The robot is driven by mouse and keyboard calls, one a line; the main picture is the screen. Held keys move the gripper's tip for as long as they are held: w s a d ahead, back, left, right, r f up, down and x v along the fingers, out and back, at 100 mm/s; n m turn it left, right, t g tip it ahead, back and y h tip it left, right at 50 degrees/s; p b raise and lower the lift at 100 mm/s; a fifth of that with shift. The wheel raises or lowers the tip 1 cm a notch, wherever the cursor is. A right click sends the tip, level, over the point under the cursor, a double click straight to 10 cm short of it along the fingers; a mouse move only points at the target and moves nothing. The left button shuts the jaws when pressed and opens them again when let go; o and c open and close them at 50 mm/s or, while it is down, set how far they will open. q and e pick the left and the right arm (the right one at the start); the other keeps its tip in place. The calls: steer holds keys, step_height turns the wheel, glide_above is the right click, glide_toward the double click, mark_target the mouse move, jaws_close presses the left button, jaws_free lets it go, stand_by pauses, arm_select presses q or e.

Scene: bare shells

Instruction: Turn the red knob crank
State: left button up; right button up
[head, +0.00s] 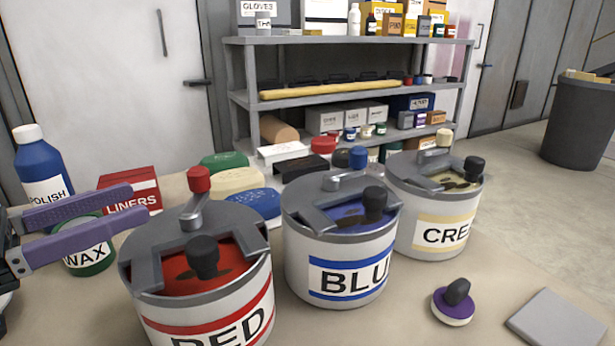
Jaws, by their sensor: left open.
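The red knob (199,180) stands upright on a grey crank arm (191,212) at the back of the lid of the pot labelled RED (205,318). This pot's half-open top shows red contents and a black-knobbed piece (204,257) at the front. My left gripper (140,204) reaches in from the left with purple-padded fingers. It is open and empty, apart from the red knob and to its left, in front of the LINERS box and over the WAX tin. My right gripper is out of view.
A blue-knobbed pot (345,276) and a cream pot (436,236) stand to the right. A POLISH bottle (42,168), WAX tin (88,258) and LINERS box (130,190) crowd the left. Coloured sponges (236,181) lie behind. A purple pad (454,303) and grey slab (557,320) lie front right.

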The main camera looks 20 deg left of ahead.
mark_target(189, 181)
arm_select(q)
steer(key=b+x, duration=0.4)
steer(key=x, duration=0.4)
steer(key=shift+w+d+b, duration=0.1)
steer(key=shift+w+b, duration=0.25)
steer(key=shift+w+d, duration=0.2)
steer(key=shift+w, duration=0.3)
steer(key=shift+c, duration=0.3)
jaws_close()
